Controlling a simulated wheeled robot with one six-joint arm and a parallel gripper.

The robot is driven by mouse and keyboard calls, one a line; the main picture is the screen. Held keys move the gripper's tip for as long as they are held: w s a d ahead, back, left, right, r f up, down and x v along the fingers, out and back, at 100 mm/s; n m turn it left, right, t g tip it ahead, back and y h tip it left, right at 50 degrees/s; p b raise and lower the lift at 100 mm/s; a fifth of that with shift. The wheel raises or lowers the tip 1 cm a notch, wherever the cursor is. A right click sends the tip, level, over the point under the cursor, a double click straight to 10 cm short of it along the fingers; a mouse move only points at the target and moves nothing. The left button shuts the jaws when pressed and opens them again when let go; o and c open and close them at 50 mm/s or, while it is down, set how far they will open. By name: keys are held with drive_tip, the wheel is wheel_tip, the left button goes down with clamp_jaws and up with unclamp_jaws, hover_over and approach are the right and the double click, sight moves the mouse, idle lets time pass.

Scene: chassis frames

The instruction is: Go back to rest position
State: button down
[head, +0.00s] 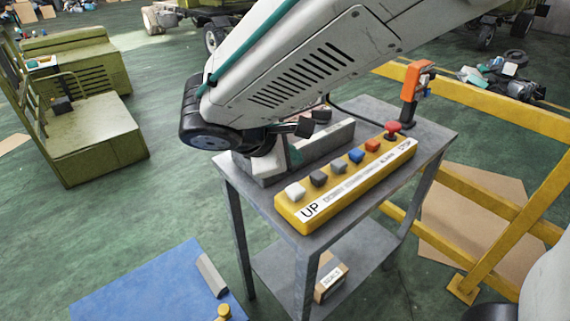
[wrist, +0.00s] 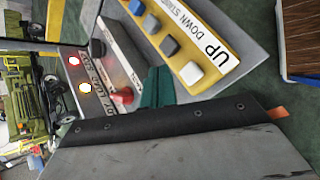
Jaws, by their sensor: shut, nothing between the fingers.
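My gripper (wrist: 157,86) shows in the wrist view as teal fingers close together, with nothing between them. In the head view my arm reaches in from the top right and hides most of the gripper; a small teal part (head: 294,154) shows beside the grey box. The yellow button panel (head: 345,182) lies on the grey metal table (head: 232,172), with a row of coloured buttons and a label reading UP at its near end. It also shows in the wrist view (wrist: 215,62), just beyond the fingers. Whether the fingers touch anything cannot be told.
A grey box (head: 335,138) stands behind the panel, close to my gripper. An orange device (head: 417,82) stands at the table's back corner. Yellow railing (head: 500,110) runs along the right. A small carton (head: 331,282) sits on the lower shelf. A blue mat (head: 150,285) lies front left.

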drive_tip(key=shift+s+f, duration=0.15)
drive_tip(key=shift+s, duration=0.05)
drive_tip(key=s+d+r+m+g+y, duration=0.3)
drive_tip(key=s+d+m+y, duration=0.4)
drive_tip(key=s+d+m, duration=1)
drive_tip(key=s+d+g, duration=0.1)
drive_tip(key=d, duration=0.2)
drive_tip(key=shift+s+d+r+g, duration=0.15)
drive_tip(key=shift+s+d+g, duration=0.1)
drive_tip(key=shift+d+g, duration=0.05)
idle(0.8)
